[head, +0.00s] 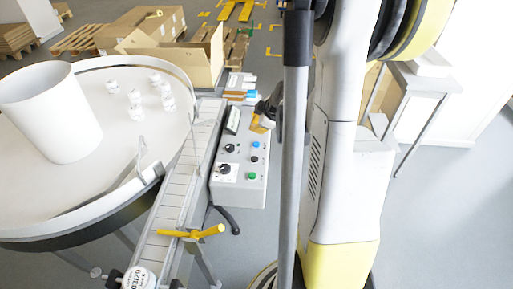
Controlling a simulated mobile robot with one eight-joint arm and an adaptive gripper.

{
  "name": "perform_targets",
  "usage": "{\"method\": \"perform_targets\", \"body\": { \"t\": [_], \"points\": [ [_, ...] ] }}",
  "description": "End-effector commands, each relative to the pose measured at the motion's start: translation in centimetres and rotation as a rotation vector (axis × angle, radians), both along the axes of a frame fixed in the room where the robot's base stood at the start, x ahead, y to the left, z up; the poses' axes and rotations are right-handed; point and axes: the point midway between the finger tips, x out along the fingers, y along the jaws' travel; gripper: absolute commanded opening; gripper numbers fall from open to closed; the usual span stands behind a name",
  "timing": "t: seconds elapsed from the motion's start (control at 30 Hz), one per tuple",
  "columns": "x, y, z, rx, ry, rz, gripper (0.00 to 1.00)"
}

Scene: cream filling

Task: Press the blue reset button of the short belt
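The blue button (256,145) is on the top face of a grey control box (243,190) beside the short belt (184,184). A small black button (254,159) and a green button (252,176) sit below it in a column. Two black knobs (229,148) are to their left. My gripper (261,124) is just above the blue button in the picture, over the far end of the box. It looks apart from the button, though the height is hard to judge. Part of it is hidden behind my grey pole, and its fingers are too small to read.
A round white table (95,180) at the left carries a large white cylinder (50,110) and several small white jars (136,105). An open cardboard box (195,68) stands behind.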

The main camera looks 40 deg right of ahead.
Motion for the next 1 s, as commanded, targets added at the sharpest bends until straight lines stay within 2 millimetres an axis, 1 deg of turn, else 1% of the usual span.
{"method": "perform_targets", "body": {
  "t": [0.03, 0.1, 0.2, 0.3, 0.4, 1.0],
  "points": [
    [0.0, 0.0, -1.3, 0.000, 0.000, 0.000, 0.00],
    [0.0, 0.0, -2.3, 0.000, 0.000, 0.000, 0.00],
    [0.0, 0.0, -3.6, 0.000, 0.000, 0.000, 0.00],
    [0.0, 0.0, -4.4, 0.000, 0.000, 0.000, 0.00],
    [0.0, 0.0, -4.6, 0.000, 0.000, 0.000, 0.00],
    [0.0, 0.0, -4.5, 0.000, 0.000, 0.000, 0.00]
  ]
}}
